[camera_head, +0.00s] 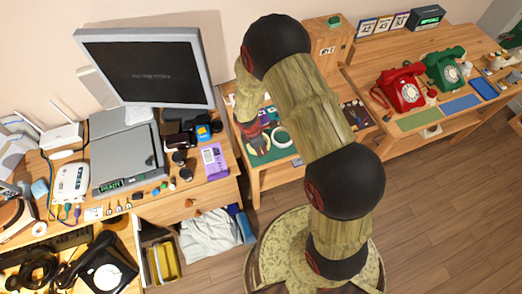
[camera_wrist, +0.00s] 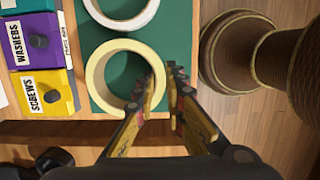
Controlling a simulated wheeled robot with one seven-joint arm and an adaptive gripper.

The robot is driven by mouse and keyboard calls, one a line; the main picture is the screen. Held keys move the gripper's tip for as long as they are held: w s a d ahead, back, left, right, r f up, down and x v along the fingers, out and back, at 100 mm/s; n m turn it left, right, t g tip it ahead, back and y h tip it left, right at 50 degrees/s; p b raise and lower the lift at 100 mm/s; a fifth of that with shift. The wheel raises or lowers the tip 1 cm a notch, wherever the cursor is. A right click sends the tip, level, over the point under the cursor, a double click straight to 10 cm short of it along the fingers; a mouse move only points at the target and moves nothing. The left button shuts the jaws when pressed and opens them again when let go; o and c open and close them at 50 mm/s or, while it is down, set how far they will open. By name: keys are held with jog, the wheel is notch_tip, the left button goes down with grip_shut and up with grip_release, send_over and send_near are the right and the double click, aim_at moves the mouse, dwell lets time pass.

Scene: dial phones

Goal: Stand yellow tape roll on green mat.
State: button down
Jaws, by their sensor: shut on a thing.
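The yellow tape roll (camera_wrist: 96,82) is a pale yellow ring in the wrist view, with its round opening facing my camera. My gripper (camera_wrist: 172,74) is shut on the right side of its ring wall. The green mat (camera_wrist: 180,38) lies under and behind the roll, and shows through its opening. I cannot tell whether the roll touches the mat. In the head view my gripper (camera_head: 256,143) is low over the left part of the mat (camera_head: 283,152). The yellow roll is hard to make out there.
A white tape roll (camera_wrist: 91,10) lies on the mat just beyond the yellow one. A purple washers box (camera_wrist: 38,42) and a yellow screws box (camera_wrist: 48,92) stand to the left. The wooden table edge (camera_wrist: 75,133) is near. A printer-laden desk (camera_head: 160,211) is to the left.

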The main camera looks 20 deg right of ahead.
jog(key=shift+f, duration=0.25)
jog(key=shift+f, duration=0.2)
jog(key=c, duration=2)
grip_release()
jog(key=shift+o, duration=0.8)
jog(key=shift+r, duration=0.1)
